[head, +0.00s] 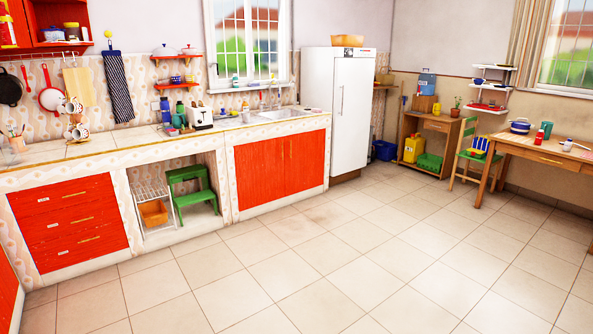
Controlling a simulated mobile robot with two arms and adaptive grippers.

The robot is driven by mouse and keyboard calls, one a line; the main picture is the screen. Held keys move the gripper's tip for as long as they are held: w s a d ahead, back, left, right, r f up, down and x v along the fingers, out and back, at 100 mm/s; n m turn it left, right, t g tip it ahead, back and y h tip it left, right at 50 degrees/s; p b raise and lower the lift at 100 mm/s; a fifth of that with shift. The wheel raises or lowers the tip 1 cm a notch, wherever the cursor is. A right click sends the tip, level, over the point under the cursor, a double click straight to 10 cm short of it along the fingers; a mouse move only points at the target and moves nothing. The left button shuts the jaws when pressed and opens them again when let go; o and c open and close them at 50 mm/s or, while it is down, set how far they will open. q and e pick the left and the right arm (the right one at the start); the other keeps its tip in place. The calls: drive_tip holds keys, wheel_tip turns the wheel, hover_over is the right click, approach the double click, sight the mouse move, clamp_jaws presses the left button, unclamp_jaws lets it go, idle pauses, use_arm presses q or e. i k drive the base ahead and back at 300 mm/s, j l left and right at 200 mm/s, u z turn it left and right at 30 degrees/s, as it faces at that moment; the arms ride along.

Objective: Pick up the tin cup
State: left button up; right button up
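I cannot clearly identify a tin cup in the head view. Several pale patterned cups (72,106) hang on a stand at the left of the counter. A small greyish cup-like item (246,116) stands on the counter beside the sink, too small to tell what it is made of. Neither of my grippers is in view.
The tiled counter (110,141) runs along the left wall above red cabinets (70,222). A toaster (200,117) stands left of the sink (285,114). A white fridge (337,110) ends the counter. A wooden table (545,153) stands at right. The floor (330,250) is open.

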sight(246, 115)
drive_tip(key=i, duration=1.9)
drive_tip(key=i+u, duration=0.1)
drive_tip(key=i, duration=0.85)
drive_tip(key=i+l, duration=0.15)
drive_tip(key=i, duration=0.75)
drive_tip(key=i+l, duration=0.1)
drive_tip(key=i, duration=0.85)
drive_tip(key=i+l+u, duration=0.1)
drive_tip(key=i, duration=0.85)
